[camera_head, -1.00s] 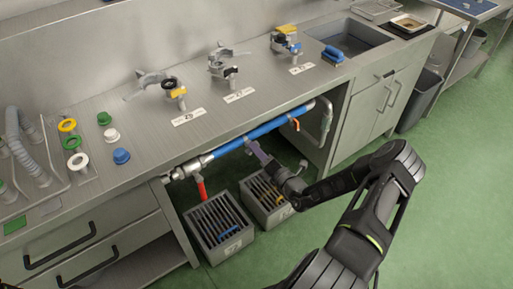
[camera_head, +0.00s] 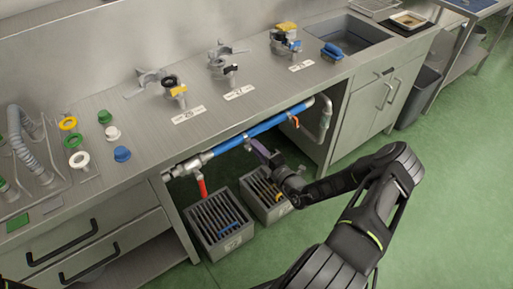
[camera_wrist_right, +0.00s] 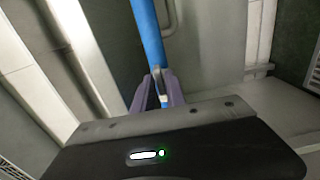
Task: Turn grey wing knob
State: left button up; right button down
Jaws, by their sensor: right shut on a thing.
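My right gripper (camera_head: 255,147) reaches under the bench from the right, with its purple-grey fingers up against the underside of the blue pipe (camera_head: 268,126). In the right wrist view the blue pipe (camera_wrist_right: 148,35) runs down to the gripper (camera_wrist_right: 158,92), whose fingers stand on either side of a small pale piece (camera_wrist_right: 163,99). I take this piece to be the grey wing knob. The fingers hide most of it, so I cannot tell its angle. The gripper is shut on it. My left gripper is not in view.
A red handle (camera_head: 202,186) hangs from the pipe's left end and an orange handle (camera_head: 294,121) sits near its right end. Two grey slotted crates (camera_head: 221,222) (camera_head: 262,197) stand on the floor below. The cabinet (camera_head: 362,115) bounds the opening on the right.

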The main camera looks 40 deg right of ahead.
jog(key=c, duration=1.5)
grip_release()
jog(key=shift+s, duration=0.15)
jog(key=s+b, duration=0.1)
jog(key=s, duration=0.6)
jog(key=shift+s+a, duration=0.1)
jog(key=shift+s, duration=0.2)
